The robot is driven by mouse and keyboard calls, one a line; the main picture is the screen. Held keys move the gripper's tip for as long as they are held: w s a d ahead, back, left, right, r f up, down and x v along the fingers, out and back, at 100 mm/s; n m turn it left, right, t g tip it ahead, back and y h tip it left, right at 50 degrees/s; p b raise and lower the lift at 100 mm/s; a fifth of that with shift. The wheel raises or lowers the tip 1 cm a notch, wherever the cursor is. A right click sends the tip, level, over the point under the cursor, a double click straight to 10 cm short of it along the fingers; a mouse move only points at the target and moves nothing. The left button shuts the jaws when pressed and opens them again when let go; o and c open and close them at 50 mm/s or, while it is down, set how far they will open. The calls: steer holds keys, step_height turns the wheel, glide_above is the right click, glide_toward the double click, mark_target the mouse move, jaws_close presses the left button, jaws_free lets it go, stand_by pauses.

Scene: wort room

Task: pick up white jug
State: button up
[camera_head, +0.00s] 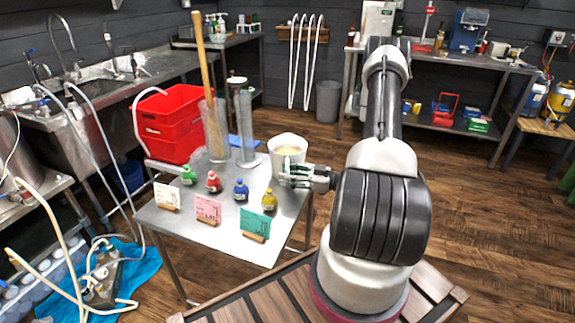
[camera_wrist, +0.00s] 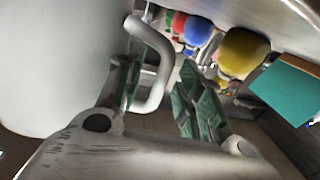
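The white jug (camera_head: 288,150) stands upright at the right rear of the steel table, with something pale yellow showing inside its rim. In the wrist view the jug's white body (camera_wrist: 60,65) fills the left side, and its curved handle (camera_wrist: 156,62) runs between my two green-padded fingers. My gripper (camera_head: 292,177) is at the near side of the jug. In the wrist view my gripper (camera_wrist: 158,88) is open, with a gap between the handle and the right finger. The left finger overlaps the handle in view; I cannot tell whether they touch.
The steel table (camera_head: 205,235) also holds small bottles, including a yellow one (camera_head: 269,200) near my gripper, and a green card (camera_head: 255,223). Two tall cylinders (camera_head: 243,125) and a red crate (camera_head: 172,122) stand left of the jug.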

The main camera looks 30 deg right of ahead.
steer(key=shift+w+a, duration=0.2)
jaws_close()
